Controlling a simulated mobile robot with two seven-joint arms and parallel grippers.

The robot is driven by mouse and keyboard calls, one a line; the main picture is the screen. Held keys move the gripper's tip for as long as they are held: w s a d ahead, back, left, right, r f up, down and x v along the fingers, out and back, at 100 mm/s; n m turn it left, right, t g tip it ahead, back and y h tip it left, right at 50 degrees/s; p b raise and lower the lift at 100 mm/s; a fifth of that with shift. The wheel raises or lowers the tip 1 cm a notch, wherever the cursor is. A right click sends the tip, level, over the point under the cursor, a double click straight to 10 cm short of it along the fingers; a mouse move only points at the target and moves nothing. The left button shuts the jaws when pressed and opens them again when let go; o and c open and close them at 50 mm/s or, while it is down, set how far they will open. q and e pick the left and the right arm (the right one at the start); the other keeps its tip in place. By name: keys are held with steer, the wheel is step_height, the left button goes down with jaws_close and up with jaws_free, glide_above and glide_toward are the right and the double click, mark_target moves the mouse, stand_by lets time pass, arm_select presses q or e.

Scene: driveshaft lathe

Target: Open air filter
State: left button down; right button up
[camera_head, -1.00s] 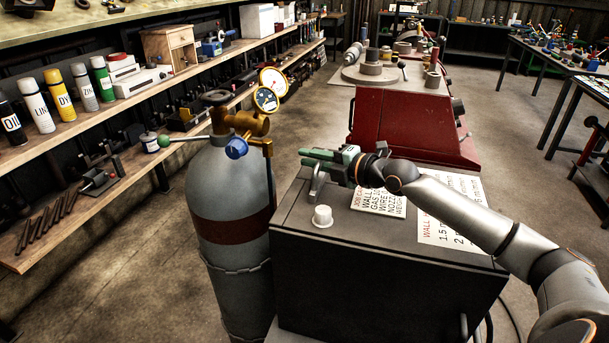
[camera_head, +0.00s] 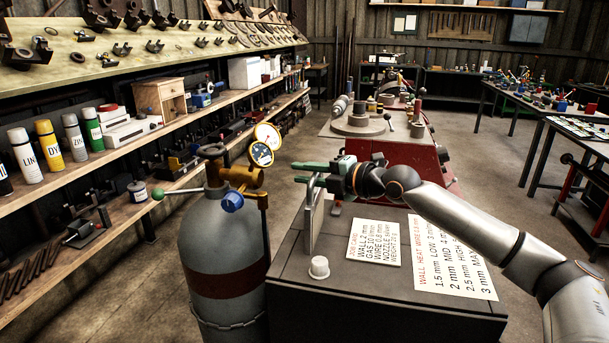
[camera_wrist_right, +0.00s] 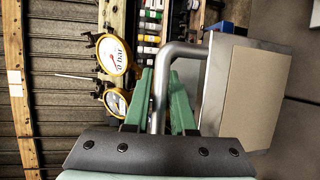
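A thin grey panel (camera_head: 314,225) with a bent metal handle stands nearly upright at the back left of the dark box top. In the right wrist view the panel (camera_wrist_right: 245,95) has a metal rim and a beige face that looks like filter material. My right gripper (camera_head: 308,173) has its green fingers on either side of the handle at the panel's upper end. In the wrist view the handle bar (camera_wrist_right: 160,95) sits between the fingers of this gripper (camera_wrist_right: 161,101), with no clear gap. My left gripper is not in view.
A gas cylinder (camera_head: 222,245) with gauges (camera_head: 262,153) stands close left of the box. A white cap (camera_head: 319,267) and printed cards (camera_head: 374,242) lie on the box top (camera_head: 370,290). A red machine (camera_head: 405,155) stands behind. Shelves run along the left.

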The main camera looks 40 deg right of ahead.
steer(key=o, duration=0.3)
steer(key=shift+f, duration=0.1)
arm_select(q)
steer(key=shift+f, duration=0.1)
arm_select(e)
steer(key=shift+s, duration=0.1)
steer(key=shift+b+v, duration=0.7)
steer(key=shift+v, duration=0.35)
arm_select(q)
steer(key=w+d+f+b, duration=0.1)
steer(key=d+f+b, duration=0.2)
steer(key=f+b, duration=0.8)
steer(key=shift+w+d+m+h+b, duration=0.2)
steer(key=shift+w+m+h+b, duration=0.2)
steer(key=shift+b, duration=0.75)
arm_select(e)
steer(key=shift+v, duration=5.15)
